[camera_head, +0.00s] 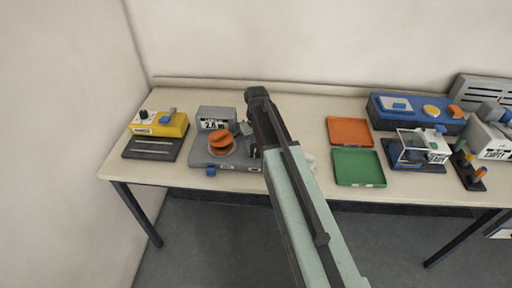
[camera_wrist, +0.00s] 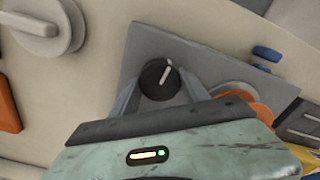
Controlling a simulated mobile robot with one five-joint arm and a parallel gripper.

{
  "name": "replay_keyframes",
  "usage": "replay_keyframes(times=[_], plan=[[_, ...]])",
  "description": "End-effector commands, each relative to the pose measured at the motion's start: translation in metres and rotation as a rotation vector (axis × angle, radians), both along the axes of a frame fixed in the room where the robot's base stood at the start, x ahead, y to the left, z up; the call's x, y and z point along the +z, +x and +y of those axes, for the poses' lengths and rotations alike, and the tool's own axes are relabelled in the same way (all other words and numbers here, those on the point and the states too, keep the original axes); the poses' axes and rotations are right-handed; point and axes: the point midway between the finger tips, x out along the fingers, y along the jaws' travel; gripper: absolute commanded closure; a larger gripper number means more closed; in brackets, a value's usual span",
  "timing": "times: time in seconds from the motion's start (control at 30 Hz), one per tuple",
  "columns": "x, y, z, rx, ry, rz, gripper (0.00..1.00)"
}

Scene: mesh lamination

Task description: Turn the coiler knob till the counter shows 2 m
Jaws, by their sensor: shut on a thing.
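The coiler (camera_head: 199,158) is a grey machine on the table, left of centre in the head view, with an orange spool (camera_head: 221,142) on top. Its counter (camera_head: 213,124) seems to read about 2.0, but the digits are small and blurred. The coiler knob (camera_wrist: 158,78) is round and black with a white pointer line, which points up and slightly right in the wrist view. My gripper (camera_wrist: 160,88) is shut on the knob, one grey finger on each side. In the head view my arm hides most of the gripper and the knob.
A yellow device (camera_head: 160,124) stands left of the coiler. An orange tray (camera_head: 349,131) and a green tray (camera_head: 359,167) lie right of my arm. A blue machine (camera_head: 415,112) and other devices crowd the right side. The table's front strip before the coiler is narrow.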

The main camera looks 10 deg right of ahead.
Motion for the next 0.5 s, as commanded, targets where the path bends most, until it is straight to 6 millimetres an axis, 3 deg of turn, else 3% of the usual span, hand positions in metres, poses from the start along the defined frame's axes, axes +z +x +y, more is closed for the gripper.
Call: replay_keyframes(times=[0.33, 0.37, 0.4, 0.43, 0.5], plan=[[0.0000, -0.0001, 0.0003, -0.001, 0.001, 0.000, 0.87], [0.0000, -0.0001, 0.0003, -0.001, 0.001, 0.000, 0.41], [0.0000, -0.0001, 0.0003, -0.001, 0.001, 0.000, 0.30], [0.0000, -0.0001, 0.0003, -0.001, 0.001, 0.000, 0.25], [0.0000, 0.0000, 0.0002, -0.001, 0.001, 0.000, 0.25]])
